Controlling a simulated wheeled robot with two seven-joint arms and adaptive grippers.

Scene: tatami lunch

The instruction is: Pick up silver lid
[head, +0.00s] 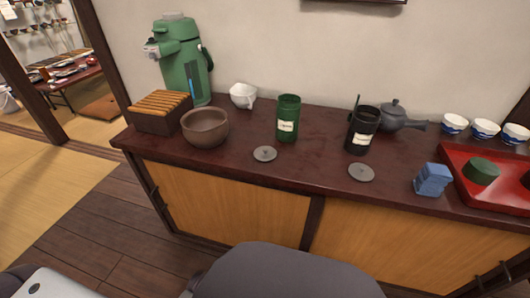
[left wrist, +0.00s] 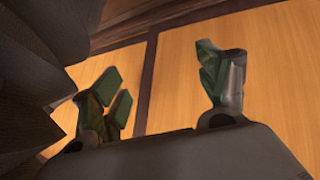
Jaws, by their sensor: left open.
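Two flat round grey lids with small knobs lie on the dark red-brown counter in the head view. One grey lid (head: 265,154) lies in front of a green canister (head: 288,119). The other grey lid (head: 361,173) lies in front of a black canister (head: 362,131) with something upright sticking out of it. In the left wrist view my left gripper (left wrist: 165,68) is open and empty, with wooden cabinet panels behind it. Neither lid shows in that view. The head view does not show my left gripper, and my right gripper is in neither view.
On the counter (head: 325,164), a brown bowl (head: 205,128), slatted wooden box (head: 160,112), green air pot (head: 182,62) and white cup (head: 243,96) stand left. A dark teapot (head: 394,117), blue block (head: 432,180) and red tray (head: 461,161) stand right.

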